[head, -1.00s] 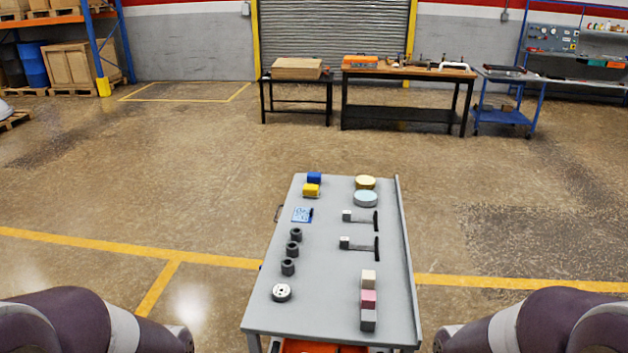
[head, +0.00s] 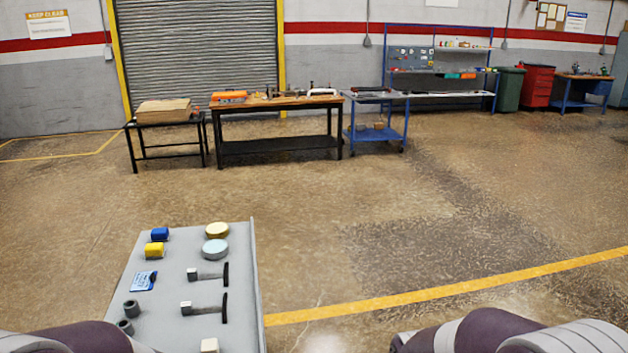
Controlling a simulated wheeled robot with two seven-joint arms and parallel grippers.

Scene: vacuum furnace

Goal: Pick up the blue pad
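A round light-blue pad (head: 215,252) lies on the grey table (head: 175,300) at the lower left of the head view. A round pale-yellow pad (head: 217,230) lies just behind it. Parts of my two arms show at the bottom corners. Neither gripper is in view.
A blue-and-white card (head: 143,281), two hammer-like tools (head: 208,275) (head: 204,308), dark rings (head: 131,308) and a pale block (head: 209,345) share the tabletop. Its near part is cut off. Open floor lies right of the table; workbenches (head: 275,103) stand at the back.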

